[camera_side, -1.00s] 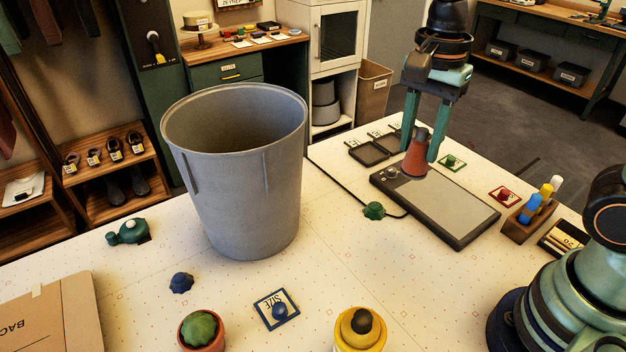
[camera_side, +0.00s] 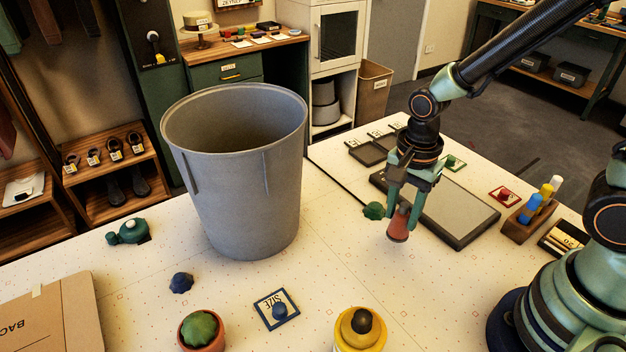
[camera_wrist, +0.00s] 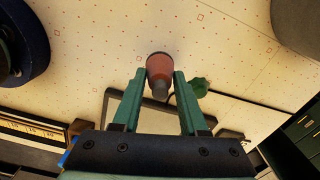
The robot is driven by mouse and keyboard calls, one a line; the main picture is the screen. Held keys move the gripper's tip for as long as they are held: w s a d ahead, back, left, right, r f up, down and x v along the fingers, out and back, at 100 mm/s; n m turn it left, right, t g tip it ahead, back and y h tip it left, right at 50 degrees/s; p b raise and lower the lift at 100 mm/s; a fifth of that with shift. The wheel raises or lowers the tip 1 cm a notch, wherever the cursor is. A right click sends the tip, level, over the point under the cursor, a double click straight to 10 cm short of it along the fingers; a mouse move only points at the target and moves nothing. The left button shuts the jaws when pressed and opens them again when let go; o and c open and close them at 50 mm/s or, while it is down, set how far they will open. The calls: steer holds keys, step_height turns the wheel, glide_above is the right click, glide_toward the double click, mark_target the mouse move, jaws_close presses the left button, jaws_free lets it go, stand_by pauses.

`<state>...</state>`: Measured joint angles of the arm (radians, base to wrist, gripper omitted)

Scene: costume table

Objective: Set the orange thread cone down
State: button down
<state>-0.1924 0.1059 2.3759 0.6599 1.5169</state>
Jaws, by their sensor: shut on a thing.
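The orange thread cone (camera_side: 399,224) is reddish-orange with a dark narrow tip. It hangs tilted between the fingers of my gripper (camera_side: 402,207), in front of the grey-topped pad's left side in the side view. In the wrist view the cone (camera_wrist: 160,72) sits between the two green fingertips of my gripper (camera_wrist: 160,80), its wide end away from the palm. My gripper is shut on it. The cone looks a little above the white dotted table (camera_side: 340,240); the exact gap is hard to tell.
The grey-topped pad (camera_side: 455,212) lies just behind the cone. A green lump (camera_side: 374,211) lies left of it. A tall grey bin (camera_side: 250,200) stands left. A wooden holder (camera_side: 526,226) stands right. The table between bin and pad is mostly clear.

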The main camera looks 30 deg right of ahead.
mark_target(398, 228)
steer(key=shift+f, duration=2.2)
steer(key=shift+f, duration=0.15)
steer(key=shift+c, duration=2.2)
jaws_free()
